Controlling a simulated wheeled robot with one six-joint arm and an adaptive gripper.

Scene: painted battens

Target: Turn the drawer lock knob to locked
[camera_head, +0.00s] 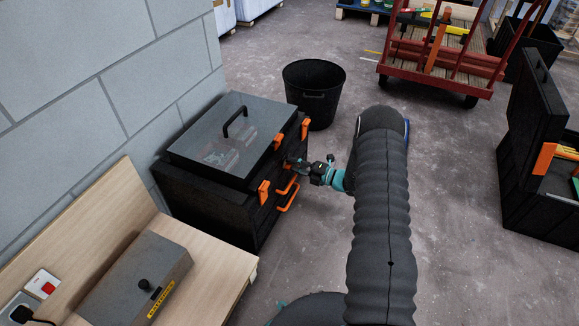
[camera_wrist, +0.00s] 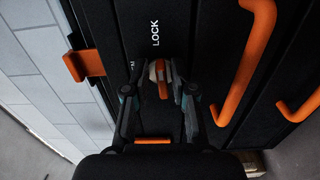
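The drawer lock knob (camera_wrist: 162,80) shows in the wrist view, an orange bar on a pale round base on the black chest front. Its bar runs nearly up and down in the picture, roughly in line with the white LOCK label (camera_wrist: 155,33) above it. Part of a second label (camera_wrist: 131,65) shows to the left, mostly hidden by a finger. My gripper (camera_wrist: 163,88) has a finger on either side of the bar. Narrow gaps seem to show beside it, so the fingers look open around it; contact is unclear. In the head view my gripper (camera_head: 303,168) is at the chest front.
The black chest (camera_head: 205,205) has a clear lid, orange latches and orange drawer handles (camera_wrist: 243,65) close to my right finger. A wooden bench (camera_head: 215,270) stands in front, a black bucket (camera_head: 314,85) behind. A red cart (camera_head: 440,65) and open black case (camera_head: 540,190) stand right.

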